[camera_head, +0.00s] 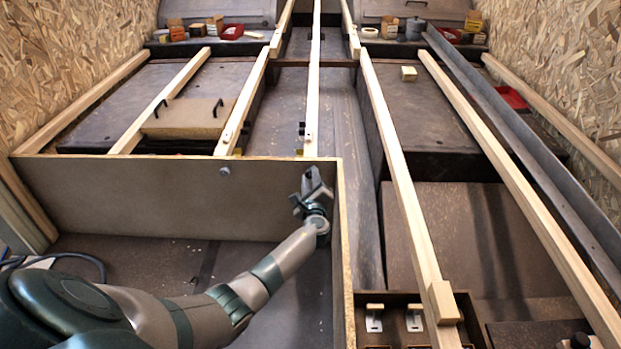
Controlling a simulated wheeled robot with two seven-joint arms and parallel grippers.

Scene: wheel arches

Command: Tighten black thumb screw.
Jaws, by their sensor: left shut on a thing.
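My left gripper (312,182) reaches up from the lower left to the right end of the brown upright panel (130,195). Its fingers are shut at the panel's face, close to the corner with the side board. The black thumb screw is between the fingers and almost wholly hidden by them, so its seating cannot be seen. A small grey round knob (225,171) sits on the same panel to the left of the gripper. My right gripper is not in view.
The side board (345,250) runs close along the right of my left gripper. Long wooden beams (405,200) stretch away beyond it. A wooden board with black handles (185,120) lies behind the panel. A tray with metal brackets (390,300) is at the lower right.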

